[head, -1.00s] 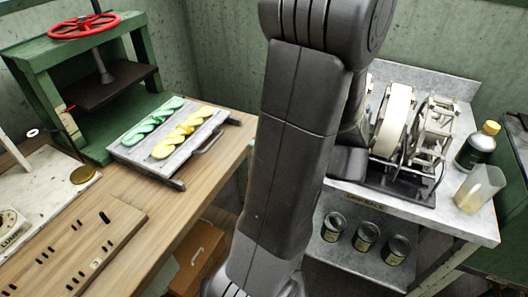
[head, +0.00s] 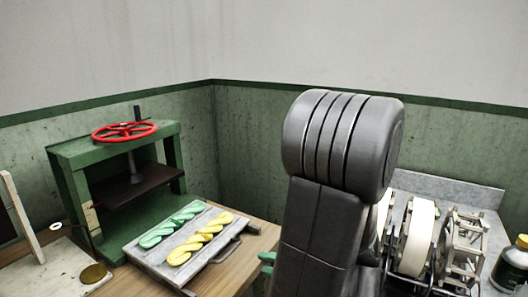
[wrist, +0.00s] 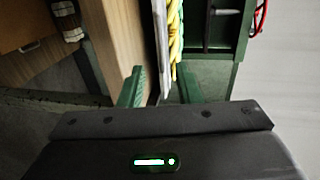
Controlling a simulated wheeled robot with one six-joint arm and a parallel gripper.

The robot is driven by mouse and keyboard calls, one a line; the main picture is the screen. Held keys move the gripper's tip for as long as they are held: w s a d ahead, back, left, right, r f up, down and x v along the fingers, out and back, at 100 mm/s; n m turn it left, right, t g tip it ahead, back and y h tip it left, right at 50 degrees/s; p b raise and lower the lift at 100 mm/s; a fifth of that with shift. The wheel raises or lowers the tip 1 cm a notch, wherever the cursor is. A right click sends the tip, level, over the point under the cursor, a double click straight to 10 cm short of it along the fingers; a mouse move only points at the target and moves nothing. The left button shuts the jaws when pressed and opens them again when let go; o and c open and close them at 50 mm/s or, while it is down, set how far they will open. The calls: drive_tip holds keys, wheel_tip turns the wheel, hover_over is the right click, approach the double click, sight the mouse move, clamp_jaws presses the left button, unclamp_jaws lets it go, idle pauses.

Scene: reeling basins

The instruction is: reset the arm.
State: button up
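My gripper (wrist: 160,88) shows in the wrist view with its two green fingers well apart and nothing held between them. Past the fingers are the wooden bench edge, the tray side and the yellow skeins, seen turned sideways. In the head view my dark arm stands upright right of centre and hides most of the gripper. A small green piece beside the arm, at the bench edge, may be a fingertip.
A grey tray (head: 150,254) with green skeins (head: 172,228) and yellow skeins (head: 200,238) lies on the wooden bench (head: 262,238). A green press (head: 68,190) with a red handwheel (head: 124,131) stands behind. A reeling machine (head: 420,238) and a yellow-capped bottle (head: 512,264) are at right.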

sight(229, 253)
drive_tip(key=x, duration=1)
drive_tip(key=shift+w+a+f, duration=0.1)
drive_tip(key=shift+w+a, duration=0.1)
drive_tip(key=shift+a, duration=0.05)
drive_tip(key=shift+d, duration=0.1)
drive_tip(key=v, duration=1.4)
drive_tip(key=x, duration=0.5)
drive_tip(key=p+x, duration=0.1)
drive_tip(key=x, duration=1)
drive_tip(key=shift+r, duration=0.3)
drive_tip(key=shift+p+x, duration=0.5)
drive_tip(key=shift+x, duration=0.55)
drive_tip(key=shift+r, duration=0.1)
